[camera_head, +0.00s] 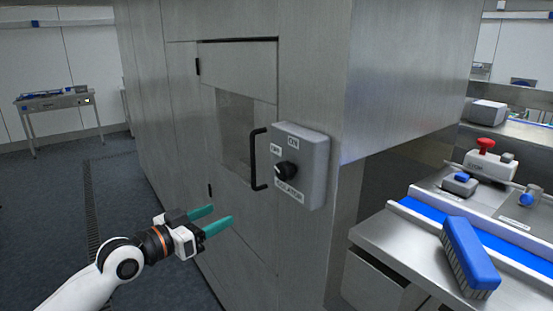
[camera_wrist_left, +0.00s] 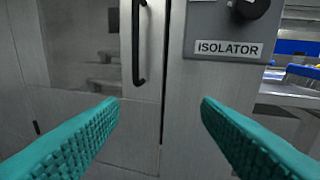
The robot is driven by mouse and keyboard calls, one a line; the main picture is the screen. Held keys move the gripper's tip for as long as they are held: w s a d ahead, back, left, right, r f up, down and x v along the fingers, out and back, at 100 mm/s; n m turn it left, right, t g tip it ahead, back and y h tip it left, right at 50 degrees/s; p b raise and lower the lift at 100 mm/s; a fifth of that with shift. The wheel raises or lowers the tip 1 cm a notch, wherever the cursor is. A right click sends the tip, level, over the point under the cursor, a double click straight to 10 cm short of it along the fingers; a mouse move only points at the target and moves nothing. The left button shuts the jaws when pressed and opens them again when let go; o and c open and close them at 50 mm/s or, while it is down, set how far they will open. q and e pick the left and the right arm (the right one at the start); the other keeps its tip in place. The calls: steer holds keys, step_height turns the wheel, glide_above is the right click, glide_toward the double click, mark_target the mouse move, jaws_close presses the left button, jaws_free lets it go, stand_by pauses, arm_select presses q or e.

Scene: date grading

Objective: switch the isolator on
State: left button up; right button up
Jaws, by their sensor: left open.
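The isolator (camera_head: 311,150) is a grey box on the metal cabinet's front, with a black rotary knob (camera_head: 287,170) and labels OFF, ON and ISOLATOR. The knob's pointer seems to lie toward the OFF label. In the left wrist view the isolator's lower part (camera_wrist_left: 215,52) shows at the top right, with the knob (camera_wrist_left: 250,8) cut by the top edge. My left gripper (camera_head: 222,218), with teal fingers, is open and empty. It is below and left of the isolator, apart from it. My right gripper is not in view.
A black door handle (camera_head: 254,160) stands just left of the isolator; it also shows in the left wrist view (camera_wrist_left: 137,45). At the right, a counter holds a blue brush (camera_head: 468,250) and a red stop button (camera_head: 486,143). Floor at the left is clear.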

mark_target(280, 176)
arm_select(q)
steer(key=s+d+r+m+g+h+p, duration=0.1)
steer(key=s+d+r+m+g+h, duration=0.2)
steer(key=s+r, duration=0.55)
steer(key=shift+t, duration=0.3)
steer(key=p+x, duration=0.1)
steer(key=x, duration=0.3)
steer(key=r+p+x, duration=0.1)
steer(key=p+x, duration=0.1)
steer(key=x, duration=0.2)
steer(key=r+p+x, duration=0.1)
steer(key=x, duration=0.3)
steer(key=shift+w+d+p, duration=0.15)
steer(key=shift+w+p, duration=0.05)
steer(key=shift+p, duration=0.1)
steer(key=shift+w+d+f, duration=0.1)
steer(key=shift+w+d, duration=0.3)
steer(key=shift+d, duration=0.1)
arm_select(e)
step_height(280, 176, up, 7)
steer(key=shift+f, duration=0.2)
arm_select(q)
steer(key=shift+c, duration=0.6)
steer(key=c, duration=0.9)
steer(key=shift+f, duration=0.1)
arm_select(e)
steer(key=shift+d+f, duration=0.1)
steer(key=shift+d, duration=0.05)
